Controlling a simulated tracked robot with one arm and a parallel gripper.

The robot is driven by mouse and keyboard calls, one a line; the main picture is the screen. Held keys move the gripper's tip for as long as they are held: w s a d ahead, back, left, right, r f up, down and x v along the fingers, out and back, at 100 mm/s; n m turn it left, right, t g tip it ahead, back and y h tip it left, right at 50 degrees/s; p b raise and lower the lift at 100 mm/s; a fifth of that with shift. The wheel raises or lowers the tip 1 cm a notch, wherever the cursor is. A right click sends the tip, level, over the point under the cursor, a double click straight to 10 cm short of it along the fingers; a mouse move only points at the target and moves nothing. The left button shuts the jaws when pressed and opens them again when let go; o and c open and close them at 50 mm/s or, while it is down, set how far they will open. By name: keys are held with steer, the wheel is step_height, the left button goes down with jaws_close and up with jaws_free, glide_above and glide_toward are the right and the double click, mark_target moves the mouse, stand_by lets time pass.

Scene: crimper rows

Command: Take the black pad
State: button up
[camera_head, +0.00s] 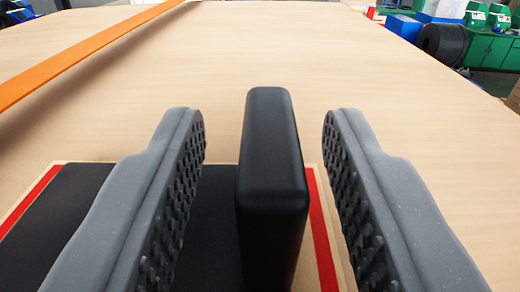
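The black pad (271,190) is an upright, narrow block with rounded edges, in the lower middle of the head camera view. My gripper (264,125) is open, with one grey studded finger on each side of the black pad. A gap shows between the pad and each finger, so neither touches it. The pad's lower end runs out of the bottom of the picture.
A black mat (75,200) with a red border and a tan rim lies under the gripper. A long orange strip (85,55) runs along the wooden table (400,110) at the left. Blue boxes (404,27) and green machines (490,40) are at the far right. The table ahead is clear.

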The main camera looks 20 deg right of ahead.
jaws_close()
steer(key=shift+r, duration=0.1)
steer(key=shift+s+r+p, duration=0.15)
steer(key=shift+r+p, duration=1.7)
steer(key=shift+r, duration=0.55)
